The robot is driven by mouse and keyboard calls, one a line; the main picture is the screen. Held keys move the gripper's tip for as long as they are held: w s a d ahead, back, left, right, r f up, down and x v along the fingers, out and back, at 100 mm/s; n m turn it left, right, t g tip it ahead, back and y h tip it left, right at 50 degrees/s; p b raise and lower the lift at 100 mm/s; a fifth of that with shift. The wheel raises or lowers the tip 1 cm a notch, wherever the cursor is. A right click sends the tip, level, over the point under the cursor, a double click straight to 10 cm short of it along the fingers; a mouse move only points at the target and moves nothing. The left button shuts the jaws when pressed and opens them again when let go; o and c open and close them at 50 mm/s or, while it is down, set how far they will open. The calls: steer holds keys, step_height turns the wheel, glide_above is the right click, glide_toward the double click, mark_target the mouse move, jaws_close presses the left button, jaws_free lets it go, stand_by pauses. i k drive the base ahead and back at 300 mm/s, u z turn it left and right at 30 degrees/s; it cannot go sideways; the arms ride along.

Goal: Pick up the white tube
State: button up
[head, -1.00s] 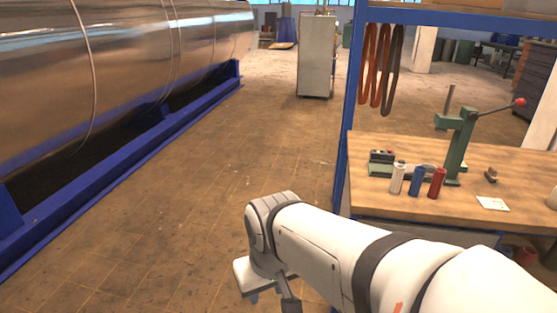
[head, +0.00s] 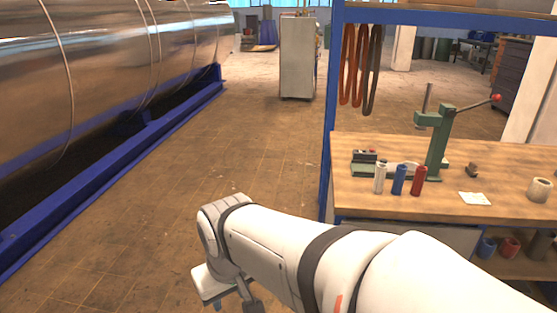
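The white tube (head: 380,178) stands upright on the wooden workbench (head: 440,205), near its left front part. A blue tube (head: 399,180) and a red tube (head: 419,181) stand in a row to its right. My white arm crosses the lower part of the head view, left of and in front of the bench. My gripper end (head: 240,300) is at the bottom edge, away from the tubes and largely cut off. Its fingertips cannot be made out.
A green lever press (head: 437,145) with a red knob stands behind the tubes. A small green device (head: 366,165) is behind the white tube. A paper (head: 474,198) and a pale roll (head: 539,189) lie to the right. A blue frame post (head: 328,120) rises at the bench's left edge.

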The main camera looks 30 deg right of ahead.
mark_target(379, 179)
steer(key=u, duration=0.05)
steer(key=i, duration=2.75)
steer(key=z, duration=4.05)
steer(key=i, duration=1)
